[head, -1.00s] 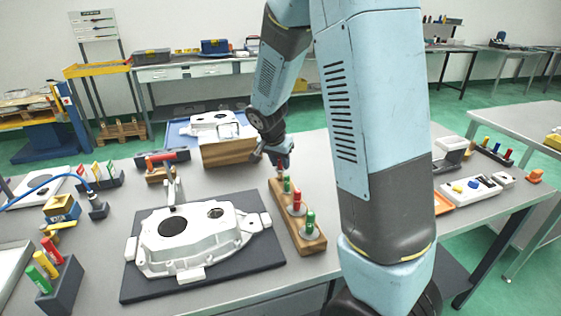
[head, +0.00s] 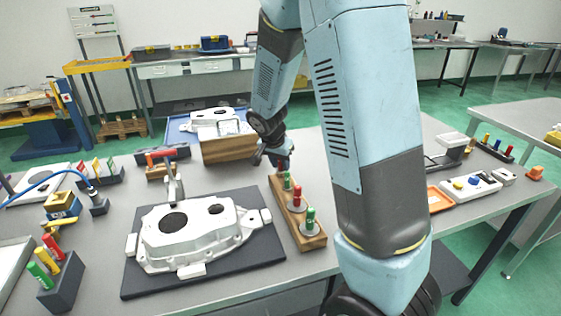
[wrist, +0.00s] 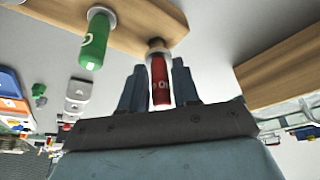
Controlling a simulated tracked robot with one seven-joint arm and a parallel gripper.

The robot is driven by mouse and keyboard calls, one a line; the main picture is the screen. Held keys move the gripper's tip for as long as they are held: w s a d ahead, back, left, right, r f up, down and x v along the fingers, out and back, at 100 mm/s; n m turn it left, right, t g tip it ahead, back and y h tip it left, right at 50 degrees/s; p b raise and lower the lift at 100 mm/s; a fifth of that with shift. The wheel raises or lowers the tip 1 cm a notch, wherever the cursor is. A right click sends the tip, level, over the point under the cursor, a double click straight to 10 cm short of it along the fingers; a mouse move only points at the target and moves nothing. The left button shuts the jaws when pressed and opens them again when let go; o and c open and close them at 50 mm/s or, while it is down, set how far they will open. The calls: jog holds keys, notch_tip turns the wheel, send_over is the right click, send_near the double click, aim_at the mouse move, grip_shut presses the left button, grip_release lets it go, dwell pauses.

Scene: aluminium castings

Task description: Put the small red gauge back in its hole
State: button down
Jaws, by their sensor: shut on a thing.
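The small red gauge (wrist: 159,80) is between the fingers of my gripper (wrist: 159,92) in the wrist view, with its pale collar against the wooden rack (wrist: 125,22). I cannot tell how far its end sits in a hole. In the head view my gripper (head: 281,163) is shut and points down at the far end of the rack (head: 313,241), where the fingers mostly hide the held gauge. A green gauge (head: 287,182), a larger red gauge (head: 297,194) and another green gauge (head: 310,217) stand upright along the rack. A green gauge (wrist: 94,42) also shows beside the held one.
A white casting (head: 190,235) lies on a dark mat (head: 140,287) left of the rack. A wooden block (head: 229,150) stands behind, near my gripper. A dark holder with coloured gauges (head: 62,285) is at front left.

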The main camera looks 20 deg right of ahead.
jog(key=shift+f, duration=0.95)
jog(key=c, duration=0.7)
grip_release()
jog(key=shift+c, duration=0.2)
jog(key=v, duration=1.3)
jog(key=shift+r, duration=0.35)
jog(key=s+d+r+n+t+y, duration=0.1)
jog(key=s+r+n, duration=0.3)
jog(key=s, duration=0.8)
jog(key=s+d+r+n+t+y, duration=0.1)
jog(key=s+r+n, duration=0.3)
jog(key=s+r, duration=0.4)
jog(key=s+d+y, duration=0.1)
jog(key=s, duration=0.3)
jog(key=shift+s+d+r+n, duration=0.15)
jog(key=shift+d+r+n, duration=0.05)
jog(key=shift+d+n, duration=0.2)
